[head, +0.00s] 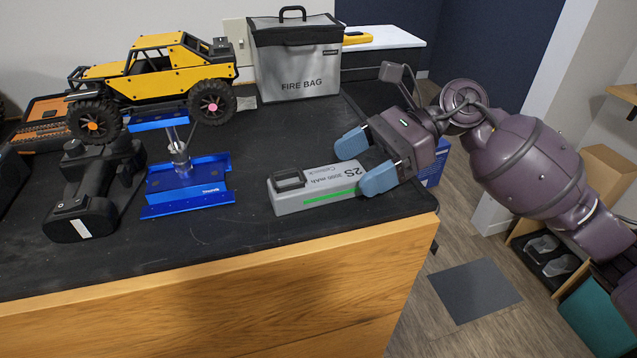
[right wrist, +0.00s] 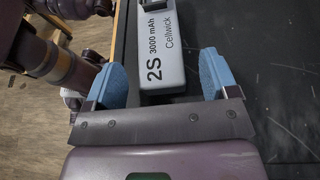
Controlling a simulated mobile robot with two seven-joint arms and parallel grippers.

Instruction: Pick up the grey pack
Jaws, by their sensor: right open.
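The grey pack (head: 315,190) lies on the black bench top near its front right corner, with a green stripe and "2S 3000 mAh" printed on it. My right gripper (head: 365,162) is open at the pack's right end, its blue fingertips on either side of that end. In the right wrist view the pack (right wrist: 163,50) lies between and ahead of the two spread fingers (right wrist: 166,75), with visible gaps to both. My left gripper is not in view.
Left of the pack stands a blue stand (head: 190,185) with a yellow crawler (head: 155,70) on top. A black transmitter (head: 95,190) lies at the left. A grey fire bag (head: 295,60) stands behind. The bench's wooden front edge (head: 210,300) is close to the pack.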

